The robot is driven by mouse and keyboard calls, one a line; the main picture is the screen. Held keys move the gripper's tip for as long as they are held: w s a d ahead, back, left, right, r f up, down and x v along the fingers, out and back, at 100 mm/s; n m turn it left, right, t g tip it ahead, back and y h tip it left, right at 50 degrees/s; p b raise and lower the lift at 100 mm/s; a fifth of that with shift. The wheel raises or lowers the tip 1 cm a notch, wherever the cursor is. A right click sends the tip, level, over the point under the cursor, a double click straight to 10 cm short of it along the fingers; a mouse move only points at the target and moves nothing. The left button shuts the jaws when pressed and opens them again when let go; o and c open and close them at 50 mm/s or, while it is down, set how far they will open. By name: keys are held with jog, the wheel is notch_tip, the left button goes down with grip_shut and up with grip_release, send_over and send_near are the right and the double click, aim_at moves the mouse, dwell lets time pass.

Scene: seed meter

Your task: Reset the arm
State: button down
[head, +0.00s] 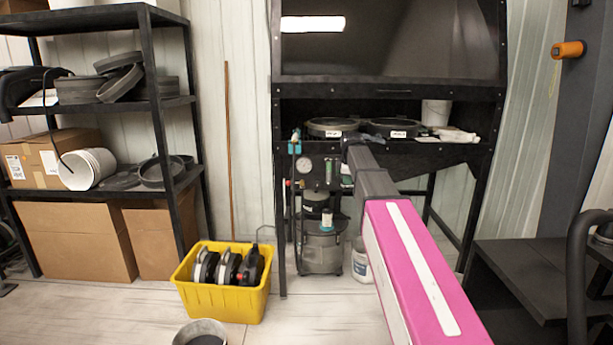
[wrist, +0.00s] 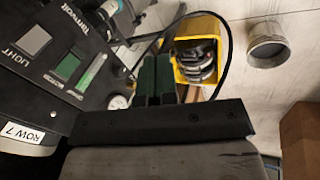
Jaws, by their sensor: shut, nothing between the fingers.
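My arm, with its pink link, reaches forward from the lower right in the head view. It ends in front of the black stand (head: 278,190). In the wrist view my gripper (wrist: 157,78) shows two dark green fingers, side by side and shut with nothing held. In the head view the arm's far end is small and dark, and the fingers are hard to make out. In the wrist view a black panel (wrist: 60,70) with gauge strips and a "ROW 7" label lies close on the left, beside the fingers.
A yellow bin (head: 222,301) with several discs stands on the floor, with a round metal pan (head: 200,333) in front. Shelving (head: 150,100) stands left. A dark table (head: 530,265) is at right. A black cable (wrist: 228,50) loops past the fingers.

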jog(key=s+d+f+m+g, duration=0.1)
jog(key=s+f+m, duration=0.6)
jog(key=s+f, duration=0.8)
jog(key=s+d+f+m+g, duration=0.1)
jog(key=s+f+m+g, duration=0.2)
jog(key=s+f+m, duration=0.5)
jog(key=s+f, duration=0.8)
jog(key=s, duration=0.2)
jog(key=shift+s+d, duration=0.15)
jog(key=shift+d, duration=0.1)
jog(key=shift+f, duration=0.15)
